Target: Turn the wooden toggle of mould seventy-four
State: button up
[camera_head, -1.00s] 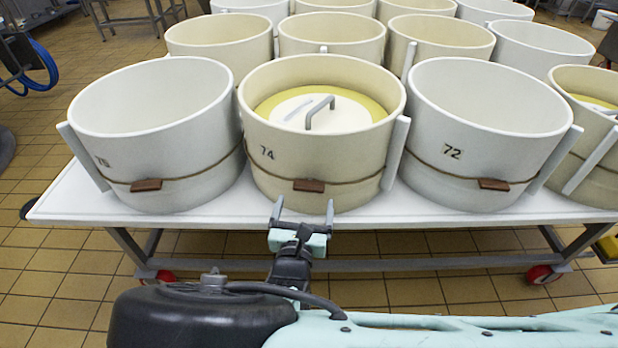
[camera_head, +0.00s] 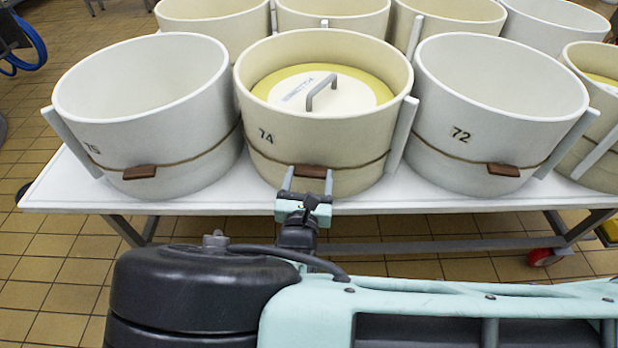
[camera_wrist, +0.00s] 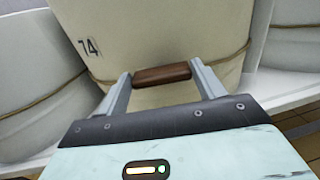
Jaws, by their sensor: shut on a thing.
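Mould 74 (camera_head: 350,135) is a cream round mould in the middle of the front row, with a cord around its lower part. Its wooden toggle (camera_head: 310,171) is a small brown bar on the cord at the front. My gripper (camera_head: 308,172) is at the toggle, with one finger at each end. In the wrist view the toggle (camera_wrist: 162,75) lies nearly level between the fingertips of my gripper (camera_wrist: 161,78), which is shut on it. The number 74 shows to the upper left of the toggle.
Mould 75 (camera_head: 140,100) stands at the left and mould 72 (camera_head: 490,130) at the right, each with its own toggle. All stand on a white table (camera_head: 420,202). A handled lid (camera_head: 350,98) sits inside mould 74. Tiled floor shows below the table.

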jog(key=shift+m+p, duration=0.3)
jog(key=m+p, duration=0.2)
jog(key=m, duration=0.1)
jog(key=shift+d+m, duration=0.15)
jog(key=shift+m, duration=0.15)
jog(key=m+p, duration=0.2)
jog(key=m, duration=0.2)
jog(key=shift+s+d+m, duration=0.1)
jog(key=shift+m, duration=0.2)
jog(key=m+p, duration=0.3)
jog(key=m, duration=0.2)
jog(key=shift+f, duration=0.15)
jog(key=shift+f+m+p, duration=0.2)
jog(key=shift+m+p, duration=0.95)
jog(key=shift+m, duration=0.85)
jog(key=o, duration=1)
